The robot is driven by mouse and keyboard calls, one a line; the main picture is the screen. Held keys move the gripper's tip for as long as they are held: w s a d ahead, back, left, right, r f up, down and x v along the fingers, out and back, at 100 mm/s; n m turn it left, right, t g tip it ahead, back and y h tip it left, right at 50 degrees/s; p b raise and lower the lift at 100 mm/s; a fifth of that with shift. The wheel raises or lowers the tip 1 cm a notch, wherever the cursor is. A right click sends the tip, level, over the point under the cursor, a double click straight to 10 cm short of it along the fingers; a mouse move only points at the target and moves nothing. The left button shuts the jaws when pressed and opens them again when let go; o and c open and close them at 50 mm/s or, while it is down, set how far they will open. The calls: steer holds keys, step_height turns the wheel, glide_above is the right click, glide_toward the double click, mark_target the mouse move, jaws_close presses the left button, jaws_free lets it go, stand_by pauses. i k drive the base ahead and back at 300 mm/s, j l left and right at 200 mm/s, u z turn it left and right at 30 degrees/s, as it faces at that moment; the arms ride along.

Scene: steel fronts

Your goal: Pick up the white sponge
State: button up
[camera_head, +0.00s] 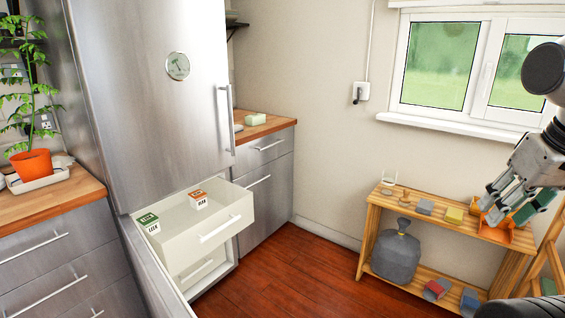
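No block here is plainly a white sponge. The palest block (256,118) is whitish green and lies on the wooden counter beside the tall steel cabinet. A small pale item (388,183) sits at the left end of the wooden shelf's top board; it is too small to identify. A yellow block (454,215) and a grey block (425,207) lie along the same board.
An open white drawer (228,230) holding two small boxes juts out below the steel cabinet (150,100).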

mark_target(238, 128)
steer(key=i+u, duration=0.25)
steer(key=i, duration=0.2)
steer(key=i+l+u, duration=0.55)
steer(key=i, duration=0.3)
